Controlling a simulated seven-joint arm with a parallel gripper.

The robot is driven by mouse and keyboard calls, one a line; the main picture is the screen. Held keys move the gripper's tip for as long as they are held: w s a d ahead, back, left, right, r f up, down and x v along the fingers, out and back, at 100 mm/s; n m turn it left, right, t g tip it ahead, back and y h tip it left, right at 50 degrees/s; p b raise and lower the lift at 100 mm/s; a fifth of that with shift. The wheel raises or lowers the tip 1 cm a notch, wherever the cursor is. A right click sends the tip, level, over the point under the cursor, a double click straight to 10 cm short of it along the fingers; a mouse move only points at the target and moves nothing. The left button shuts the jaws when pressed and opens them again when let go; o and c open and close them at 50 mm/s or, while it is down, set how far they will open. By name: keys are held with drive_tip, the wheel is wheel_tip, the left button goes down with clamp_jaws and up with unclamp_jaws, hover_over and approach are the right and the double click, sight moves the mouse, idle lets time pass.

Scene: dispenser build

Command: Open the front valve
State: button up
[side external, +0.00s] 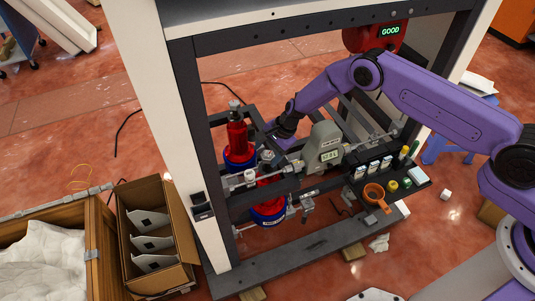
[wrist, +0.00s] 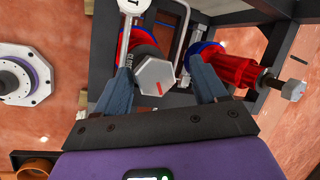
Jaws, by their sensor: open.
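Two red valve bodies with blue bases sit in the dark frame: one further back (side external: 237,135) and one nearer (side external: 268,192). I cannot tell for sure which is the front valve. In the wrist view, a grey hexagonal valve head (wrist: 155,78) with a short red line lies between my gripper's (wrist: 163,65) fingers. The fingers are spread apart, with no clear contact. A second red valve (wrist: 235,70) with a metal stem end is right of the right finger. In the side view, my gripper (side external: 270,135) is beside the further valve, its tips partly hidden.
A grey housing (side external: 323,148) stands right of the valves. A black tray (side external: 400,188) holds small bottles and an orange cup (side external: 374,196). White frame posts (side external: 185,120) and a dark top beam (side external: 290,38) surround the work. A red unit shows a green "GOOD" display (side external: 390,30).

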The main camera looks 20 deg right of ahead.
drive_tip(key=shift+r, duration=2.25)
drive_tip(key=shift+r, duration=0.1)
